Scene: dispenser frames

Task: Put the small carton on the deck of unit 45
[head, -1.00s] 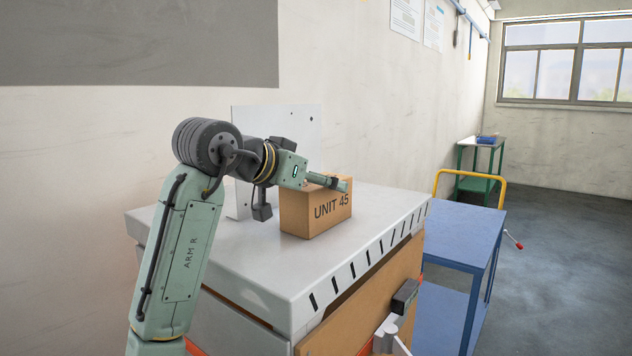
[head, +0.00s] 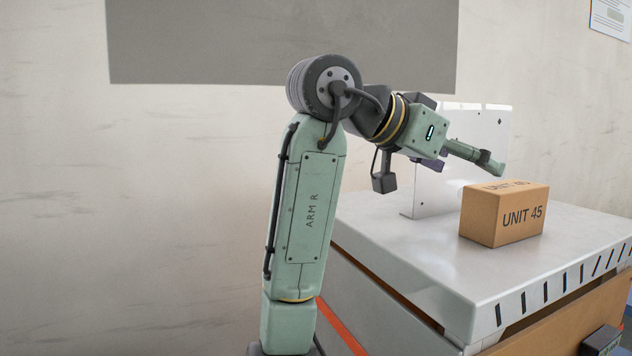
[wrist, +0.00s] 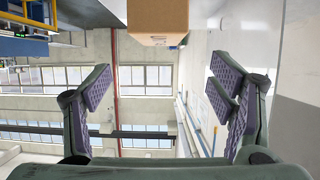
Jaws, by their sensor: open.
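The small brown carton (head: 503,213), printed UNIT 45, sits upright on the pale grey deck (head: 420,255) in the head view. It rests in front of a white upright plate. My gripper (head: 490,163) is just above and to the left of the carton, apart from it. In the wrist view my gripper (wrist: 160,88) has its two padded fingers wide apart with nothing between them. The carton (wrist: 157,18) shows at the top edge there, beyond the fingers and partly cut off.
The white upright plate (head: 425,180) stands on the deck behind the carton, close to my wrist. A dark handle-like block (head: 602,340) sits at the front right below the deck. The deck around the carton is otherwise clear.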

